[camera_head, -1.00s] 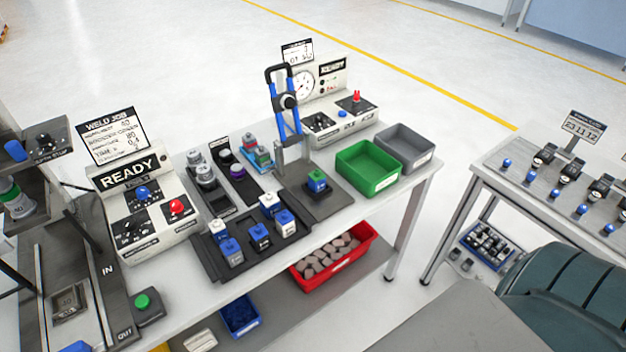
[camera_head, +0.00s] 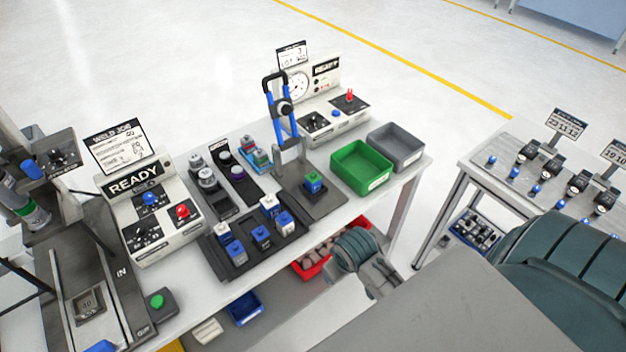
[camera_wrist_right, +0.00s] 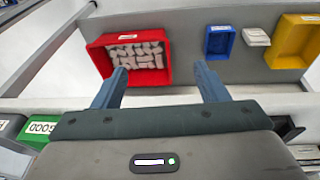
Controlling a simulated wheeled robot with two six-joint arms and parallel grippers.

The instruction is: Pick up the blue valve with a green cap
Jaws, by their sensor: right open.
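The blue valve with a green cap (camera_head: 313,182) stands upright on the dark base of the blue-handled press (camera_head: 283,110), in the middle of the table. My right gripper (camera_wrist_right: 161,82) is open with nothing between its blue-grey fingers. In the right wrist view it points toward the lower shelf and the red bin; the valve is not visible there. In the head view, a teal ribbed part of my right arm shows by the table's front edge, to the right of and below the valve. My left gripper is not in view.
A green bin (camera_head: 361,168) and a grey bin (camera_head: 395,146) stand right of the press. A dark tray (camera_head: 238,265) with several blue and white blocks lies front left of it. A red bin (camera_wrist_right: 132,56) of grey pieces sits on the lower shelf. A control box (camera_head: 150,215) stands left.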

